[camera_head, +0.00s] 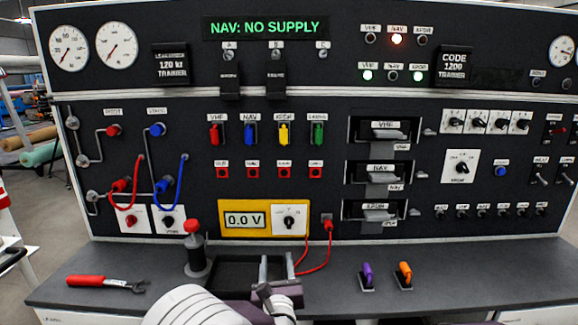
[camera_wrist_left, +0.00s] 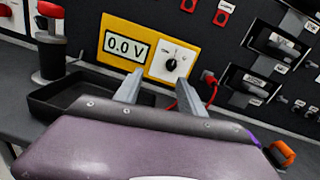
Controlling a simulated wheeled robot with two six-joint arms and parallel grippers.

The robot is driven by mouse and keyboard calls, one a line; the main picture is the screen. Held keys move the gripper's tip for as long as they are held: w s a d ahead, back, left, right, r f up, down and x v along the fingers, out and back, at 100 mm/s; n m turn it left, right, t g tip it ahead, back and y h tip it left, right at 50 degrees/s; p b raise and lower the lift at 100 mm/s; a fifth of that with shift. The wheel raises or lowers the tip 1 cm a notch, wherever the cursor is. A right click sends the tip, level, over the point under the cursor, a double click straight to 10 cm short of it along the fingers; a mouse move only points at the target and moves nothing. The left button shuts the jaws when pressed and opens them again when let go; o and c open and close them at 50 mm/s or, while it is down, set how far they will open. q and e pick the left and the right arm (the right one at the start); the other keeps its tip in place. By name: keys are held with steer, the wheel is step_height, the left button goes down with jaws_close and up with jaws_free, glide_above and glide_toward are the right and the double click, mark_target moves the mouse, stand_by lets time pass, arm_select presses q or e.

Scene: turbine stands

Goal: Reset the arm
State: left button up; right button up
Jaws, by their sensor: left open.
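My left gripper (camera_head: 277,264) is at the lower middle of the head view, over the right part of a black tray (camera_head: 230,259) on the bench. Its two grey fingers are apart with nothing between them. In the left wrist view the left gripper (camera_wrist_left: 158,88) points at the panel, below the yellow meter (camera_wrist_left: 145,48) reading 0.0 V. My white and purple left arm comes in from the bottom edge and hides part of the bench and tray. My right gripper is not in view.
A red-topped black cylinder (camera_head: 195,252) stands left of the tray. A red-handled wrench (camera_head: 100,282) lies at the left. A red cable (camera_head: 322,262) hangs close to my fingers. Purple (camera_head: 367,276) and orange (camera_head: 404,275) pieces stand at the right. The bench's far right is clear.

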arm_select(q)
steer(key=s+a+n+g+y, duration=0.25)
steer(key=a+n+y, duration=0.25)
steer(key=a, duration=0.7)
steer(key=s+a+n+g+y, duration=0.1)
steer(key=a+n+g+y, duration=0.35)
steer(key=a, duration=0.65)
steer(key=s+a+f+n+g, duration=0.6)
steer(key=s+a+n+g, duration=0.15)
steer(key=s, duration=0.45)
steer(key=s+d+f+n+g+h, duration=0.2)
steer(key=s+f+n+g+h, duration=0.2)
steer(key=s+f+n, duration=0.4)
steer(key=s+d+f+n+t+h, duration=0.1)
steer(key=d+f+n+h, duration=0.15)
steer(key=d+n, duration=0.35)
steer(key=d+f+n+t+h, duration=0.1)
steer(key=d+n+h, duration=0.3)
steer(key=d, duration=0.4)
step_height(320, 180, up, 21)
steer(key=p, duration=2.1)
steer(key=shift+s+r+m+g+p, duration=0.15)
steer(key=shift+s+m+g+p, duration=0.2)
steer(key=shift+m, duration=0.05)
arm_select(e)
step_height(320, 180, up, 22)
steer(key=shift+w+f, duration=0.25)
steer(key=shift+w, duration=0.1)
